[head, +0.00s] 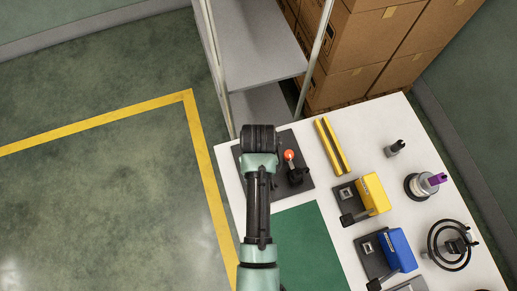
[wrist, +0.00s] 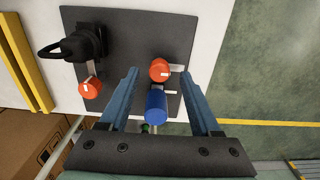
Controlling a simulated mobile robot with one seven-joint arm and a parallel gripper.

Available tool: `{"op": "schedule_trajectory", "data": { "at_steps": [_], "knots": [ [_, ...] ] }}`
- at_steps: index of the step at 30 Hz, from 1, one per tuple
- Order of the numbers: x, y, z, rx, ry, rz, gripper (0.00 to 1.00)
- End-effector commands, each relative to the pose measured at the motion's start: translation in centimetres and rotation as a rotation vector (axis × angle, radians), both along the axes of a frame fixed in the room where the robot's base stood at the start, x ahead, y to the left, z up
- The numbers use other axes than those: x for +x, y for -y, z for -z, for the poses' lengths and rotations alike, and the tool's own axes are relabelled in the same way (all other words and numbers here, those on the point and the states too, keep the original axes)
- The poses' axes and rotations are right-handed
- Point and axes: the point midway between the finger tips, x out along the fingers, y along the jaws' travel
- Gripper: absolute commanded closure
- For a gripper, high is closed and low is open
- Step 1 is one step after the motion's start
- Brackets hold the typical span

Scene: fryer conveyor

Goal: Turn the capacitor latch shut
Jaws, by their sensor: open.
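A dark plate (wrist: 130,25) on the white table carries the parts under my gripper; it also shows in the head view (head: 303,143). In the wrist view, a blue cylinder (wrist: 156,107), likely the capacitor, stands at the plate's lower edge. A red-orange knob (wrist: 159,70) is just above it on a pale bracket. A black lever-like part (wrist: 80,44) and a second orange knob (wrist: 90,88) are at the left. My gripper (wrist: 160,75) is open, its blue fingers on either side of the blue cylinder and first knob. I cannot tell whether they touch. Which part is the latch is unclear.
A yellow bar (head: 332,147), a yellow device (head: 375,192) and a blue device (head: 398,249) stand on the table (head: 360,120). A green mat (head: 305,245) lies near my arm. A metal shelf (head: 258,40) and cardboard boxes (head: 355,45) stand behind. Floor at left is clear.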

Motion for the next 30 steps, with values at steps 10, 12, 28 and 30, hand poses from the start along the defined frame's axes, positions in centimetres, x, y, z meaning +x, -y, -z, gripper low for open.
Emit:
{"op": "schedule_trajectory", "data": {
  "at_steps": [10, 12, 28, 30],
  "knots": [
    [0.1, 0.0, 2.0, 0.0, 0.003, 0.0, 0.36],
    [0.1, 0.0, 2.0, 0.0, 0.003, 0.0, 0.36],
    [0.1, 0.0, 2.0, 0.001, 0.003, 0.0, 1.0],
    [0.1, 0.0, 2.0, 0.001, 0.002, 0.0, 1.0]
  ]
}}
